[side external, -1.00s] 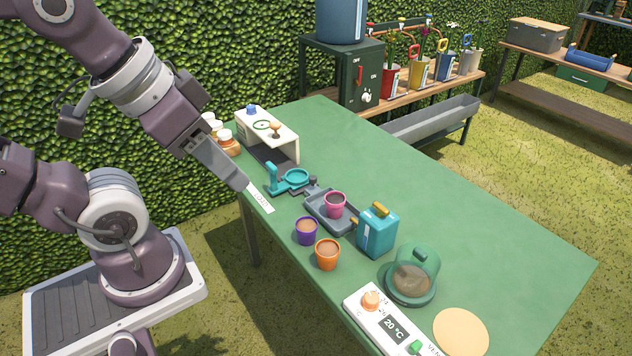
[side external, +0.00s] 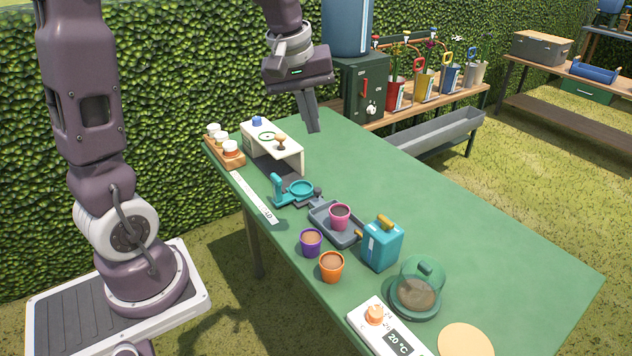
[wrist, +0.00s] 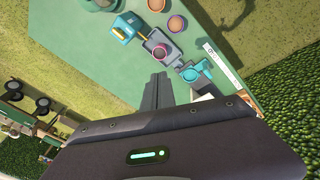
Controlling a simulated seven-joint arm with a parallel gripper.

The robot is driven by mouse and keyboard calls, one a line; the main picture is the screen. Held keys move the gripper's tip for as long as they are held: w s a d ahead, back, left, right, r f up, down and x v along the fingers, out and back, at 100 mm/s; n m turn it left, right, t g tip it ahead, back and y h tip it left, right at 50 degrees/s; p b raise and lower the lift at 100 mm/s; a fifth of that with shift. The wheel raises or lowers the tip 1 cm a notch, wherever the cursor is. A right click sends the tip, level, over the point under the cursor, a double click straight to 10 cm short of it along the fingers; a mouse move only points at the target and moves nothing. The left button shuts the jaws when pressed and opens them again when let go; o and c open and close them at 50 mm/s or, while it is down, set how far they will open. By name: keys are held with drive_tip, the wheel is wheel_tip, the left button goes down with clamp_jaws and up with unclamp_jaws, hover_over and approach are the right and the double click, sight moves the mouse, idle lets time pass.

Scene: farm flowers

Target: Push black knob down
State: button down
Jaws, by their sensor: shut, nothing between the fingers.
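A small dark knob (side external: 318,191) stands at the near end of the teal ring-shaped holder (side external: 299,188), beside the grey tray (side external: 322,222). It looks dark grey to black. The holder also shows in the wrist view (wrist: 192,73), below and right of the tray. My gripper (side external: 312,130) is shut and empty, pointing down above the far part of the green table, beyond the knob and well apart from it. In the wrist view its closed fingers (wrist: 157,90) point towards the table; the knob is too small there to tell clearly.
A white stand (side external: 289,148) with a brown knob on top is left of my gripper. A pink pot (side external: 340,216), a teal can (side external: 382,245) and a glass dome (side external: 418,285) stand nearer. A dark green box (side external: 363,88) is behind. The table's right side is clear.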

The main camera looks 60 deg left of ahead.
sight(316, 190)
drive_tip(key=w+a+f+n+g, duration=0.1)
drive_tip(key=w+a+f+n, duration=0.5)
drive_tip(key=a+f, duration=0.5)
drive_tip(key=shift+w+a+f+n, duration=0.4)
drive_tip(key=shift+w, duration=0.2)
drive_tip(key=shift+f, duration=0.1)
drive_tip(key=f, duration=0.4)
drive_tip(key=w+f, duration=0.1)
drive_tip(key=f, duration=0.4)
drive_tip(key=w+f, duration=0.1)
drive_tip(key=f, duration=0.3)
drive_tip(key=shift+a+f, duration=0.1)
drive_tip(key=shift+f, duration=0.2)
drive_tip(key=shift+f, duration=1.05)
wheel_tip(316, 190, up, 14)
drive_tip(key=s, duration=0.2)
drive_tip(key=shift+d+r, duration=0.15)
drive_tip(key=shift+d, duration=0.05)
